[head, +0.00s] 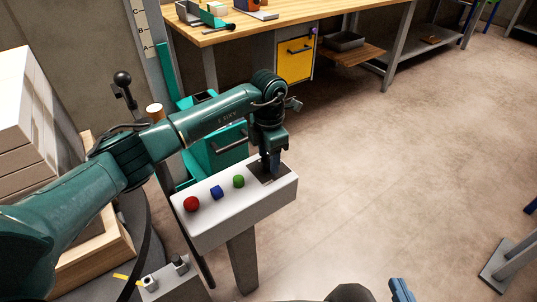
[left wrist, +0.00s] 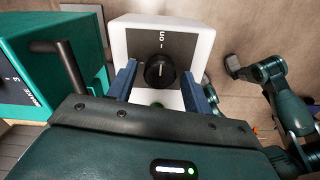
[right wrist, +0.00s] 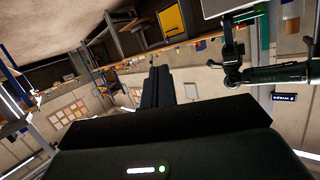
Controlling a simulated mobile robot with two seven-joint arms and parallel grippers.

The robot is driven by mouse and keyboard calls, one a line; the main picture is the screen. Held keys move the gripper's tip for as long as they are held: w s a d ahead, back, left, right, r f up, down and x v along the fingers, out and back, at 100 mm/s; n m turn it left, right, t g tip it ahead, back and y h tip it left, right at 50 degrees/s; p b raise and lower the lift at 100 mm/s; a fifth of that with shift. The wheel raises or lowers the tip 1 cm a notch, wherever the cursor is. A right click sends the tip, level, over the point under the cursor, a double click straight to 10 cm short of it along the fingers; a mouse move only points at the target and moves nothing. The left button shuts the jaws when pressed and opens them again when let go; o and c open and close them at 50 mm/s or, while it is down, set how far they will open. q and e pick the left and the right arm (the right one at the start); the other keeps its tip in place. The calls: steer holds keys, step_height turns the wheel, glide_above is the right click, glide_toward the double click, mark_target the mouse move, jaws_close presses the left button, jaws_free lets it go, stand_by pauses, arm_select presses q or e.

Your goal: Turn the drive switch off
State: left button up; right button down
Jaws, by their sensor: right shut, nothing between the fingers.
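The drive switch is a round black knob (left wrist: 159,72) on a dark plate (left wrist: 176,45) at the end of a white control box (head: 247,205). Its pale pointer mark faces the lettering "on" on the plate. My left gripper (head: 271,165) points down over this plate in the head view and hides the knob there. In the left wrist view my left gripper (left wrist: 160,80) is open, with one blue finger on each side of the knob. I cannot tell whether they touch it. My right gripper (right wrist: 158,82) is shut and empty, away from the box.
Red (head: 191,204), blue (head: 217,192) and green (head: 239,181) buttons line the box top beside the plate. A teal cabinet (head: 215,155) with a handle stands behind the box. Stacked reams (head: 22,110) are at the left. Open floor lies to the right.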

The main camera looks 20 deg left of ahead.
arm_select(q)
steer(key=c, duration=0.8)
arm_select(e)
steer(key=shift+s+f, duration=0.1)
